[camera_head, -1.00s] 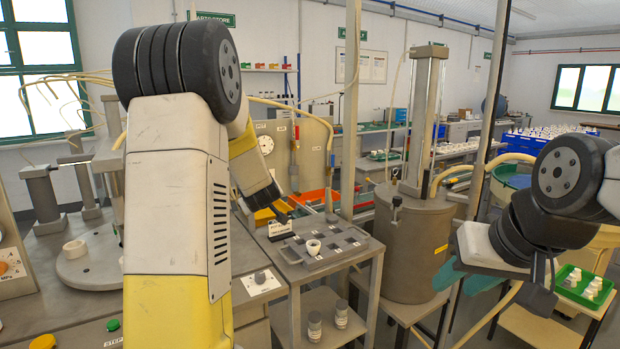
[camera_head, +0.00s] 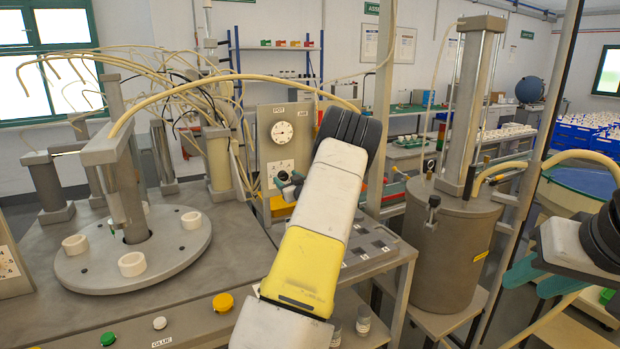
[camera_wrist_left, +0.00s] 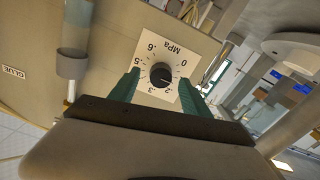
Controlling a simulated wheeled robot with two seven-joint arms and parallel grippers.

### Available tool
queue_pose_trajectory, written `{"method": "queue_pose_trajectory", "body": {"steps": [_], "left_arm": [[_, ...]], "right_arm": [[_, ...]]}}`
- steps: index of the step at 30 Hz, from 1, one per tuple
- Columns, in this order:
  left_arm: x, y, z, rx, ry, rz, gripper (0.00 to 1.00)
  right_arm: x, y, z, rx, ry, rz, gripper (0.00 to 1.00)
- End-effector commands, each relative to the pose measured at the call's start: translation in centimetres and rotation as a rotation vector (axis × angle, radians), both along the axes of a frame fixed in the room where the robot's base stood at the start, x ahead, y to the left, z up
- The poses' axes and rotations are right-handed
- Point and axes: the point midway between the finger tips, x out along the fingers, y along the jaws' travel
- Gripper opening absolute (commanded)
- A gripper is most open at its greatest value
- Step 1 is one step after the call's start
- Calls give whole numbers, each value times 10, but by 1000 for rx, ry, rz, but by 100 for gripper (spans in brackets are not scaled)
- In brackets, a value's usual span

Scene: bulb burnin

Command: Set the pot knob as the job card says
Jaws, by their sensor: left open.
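The pot knob is a small black round knob (camera_wrist_left: 161,75) on a white square dial plate marked in MPa from 0 to .6 in the left wrist view. Its pointer setting is too small to read surely. In the head view the dial plate (camera_head: 276,168) sits below a round gauge (camera_head: 282,132) on the beige panel labelled POT. My left gripper (camera_wrist_left: 163,92) is open, its teal fingers on either side of the knob, apart from it. It also shows in front of the dial in the head view (camera_head: 290,184). My right gripper (camera_head: 537,277) appears open and empty. No job card is readable.
A round turntable (camera_head: 90,268) with white rings stands at left. A grey pressure pot (camera_head: 447,250) stands right of the panel. A grey tray (camera_head: 372,246) lies below, partly behind my left arm. Buttons (camera_head: 223,302) line the bench front.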

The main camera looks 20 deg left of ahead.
Motion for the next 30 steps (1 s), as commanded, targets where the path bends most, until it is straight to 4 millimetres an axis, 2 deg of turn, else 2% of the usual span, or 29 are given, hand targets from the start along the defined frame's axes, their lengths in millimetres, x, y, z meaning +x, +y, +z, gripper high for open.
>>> {"method": "queue_pose_trajectory", "body": {"steps": [4, 14, 22, 23, 30], "left_arm": [[10, 11, 0, 0, 0, 0, 56], [12, 14, 0, -1, 1, -1, 56], [12, 14, 0, -2, 0, -1, 3], [12, 14, 0, -2, 0, -1, 0], [12, 14, 0, 10, 14, -2, 0]], "right_arm": [[0, 0, 0, 0, 0, 0, 36], [0, 0, 0, 0, 0, 0, 36], [0, 0, 0, 0, 0, 0, 36], [0, 0, 0, 0, 0, 0, 36], [0, 0, 0, 0, 0, 0, 36]]}}
